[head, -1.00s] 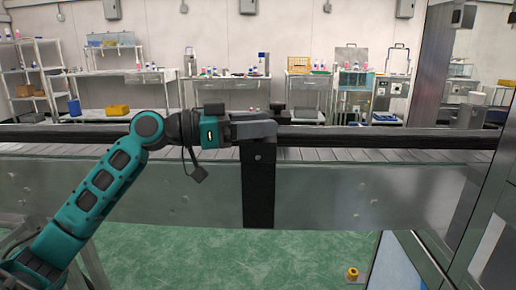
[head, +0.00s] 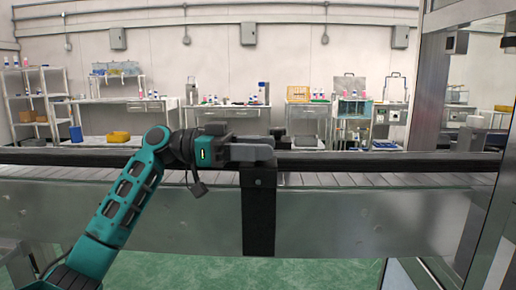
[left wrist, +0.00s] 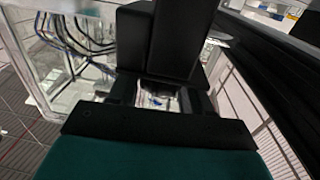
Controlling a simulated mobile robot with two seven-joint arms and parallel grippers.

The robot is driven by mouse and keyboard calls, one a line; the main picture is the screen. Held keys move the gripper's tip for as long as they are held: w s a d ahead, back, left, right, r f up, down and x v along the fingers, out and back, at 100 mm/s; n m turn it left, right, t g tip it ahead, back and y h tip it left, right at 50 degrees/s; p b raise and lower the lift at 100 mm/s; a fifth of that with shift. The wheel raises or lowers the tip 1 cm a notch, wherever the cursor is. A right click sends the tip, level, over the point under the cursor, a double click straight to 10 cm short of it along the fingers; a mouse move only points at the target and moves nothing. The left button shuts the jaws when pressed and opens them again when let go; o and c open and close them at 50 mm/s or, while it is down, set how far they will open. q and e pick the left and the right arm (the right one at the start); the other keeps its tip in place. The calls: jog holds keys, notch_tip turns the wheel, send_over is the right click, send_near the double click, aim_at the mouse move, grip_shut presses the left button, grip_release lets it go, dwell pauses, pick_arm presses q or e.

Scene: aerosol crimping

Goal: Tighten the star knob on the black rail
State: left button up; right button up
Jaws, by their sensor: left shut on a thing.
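The star knob is hidden by the jaws in the head view. In the left wrist view, a small dark part, apparently the star knob (left wrist: 158,93), shows between the fingers, and a black block stands just beyond. How far the knob is turned cannot be seen. My right gripper is out of view.
The grey conveyor side (head: 370,215) fills the space below the rail. A metal-framed machine (head: 455,140) stands at the right. Benches with bottles and boxes (head: 225,115) line the back wall, well beyond the rail.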

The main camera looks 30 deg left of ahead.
pick_arm(q)
jog(key=o, duration=1)
jog(key=shift+c, duration=0.2)
jog(key=v, duration=1.2)
jog(key=shift+s+a, duration=0.2)
jog(key=shift+a, duration=0.15)
